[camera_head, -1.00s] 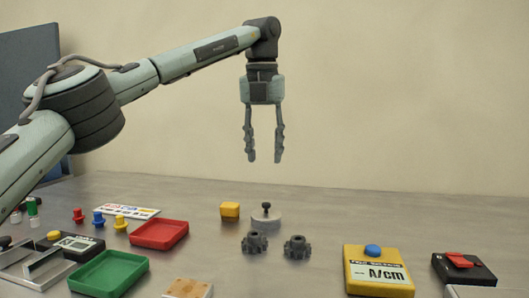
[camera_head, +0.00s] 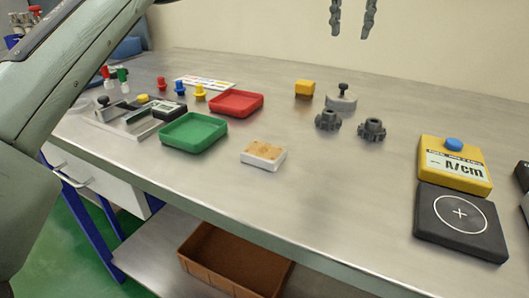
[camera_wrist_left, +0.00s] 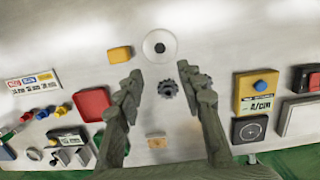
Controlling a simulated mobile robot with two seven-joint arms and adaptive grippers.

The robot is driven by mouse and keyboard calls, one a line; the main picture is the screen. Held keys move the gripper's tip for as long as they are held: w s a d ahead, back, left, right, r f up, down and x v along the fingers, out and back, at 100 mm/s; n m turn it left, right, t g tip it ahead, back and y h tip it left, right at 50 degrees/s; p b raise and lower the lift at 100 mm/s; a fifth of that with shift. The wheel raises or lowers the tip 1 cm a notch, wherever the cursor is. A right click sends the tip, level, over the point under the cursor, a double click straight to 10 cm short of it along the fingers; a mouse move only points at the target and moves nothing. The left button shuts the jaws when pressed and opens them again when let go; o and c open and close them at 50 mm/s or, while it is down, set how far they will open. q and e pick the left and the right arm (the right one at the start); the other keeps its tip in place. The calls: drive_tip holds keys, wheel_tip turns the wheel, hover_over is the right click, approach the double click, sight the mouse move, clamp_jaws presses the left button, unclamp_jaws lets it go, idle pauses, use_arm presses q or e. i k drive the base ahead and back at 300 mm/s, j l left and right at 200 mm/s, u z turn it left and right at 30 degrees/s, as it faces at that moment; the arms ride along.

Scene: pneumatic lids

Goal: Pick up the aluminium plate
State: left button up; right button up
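I cannot tell for sure which thing is the aluminium plate. A flat pale plate lies at the right, partly cut off by the head view's edge (camera_head: 525,205); in the left wrist view it shows beside a black pad (camera_wrist_left: 302,117). A pale grey disc with a dark knob (camera_head: 341,104) stands at the back of the table; it also shows in the left wrist view (camera_wrist_left: 159,46). My left gripper (camera_head: 351,34) is high above the table, fingers apart and empty. In the left wrist view its fingers (camera_wrist_left: 166,90) frame a dark gear on the table below. My right gripper is not visible.
A yellow block (camera_head: 305,87), red tray (camera_head: 236,103), green tray (camera_head: 194,132) and tan-topped white block (camera_head: 264,153) lie leftward. A yellow box (camera_head: 456,165) and black pad (camera_head: 461,222) sit right. The front middle is clear.

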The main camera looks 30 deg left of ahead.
sight(269, 154)
drive_tip(key=k, duration=2)
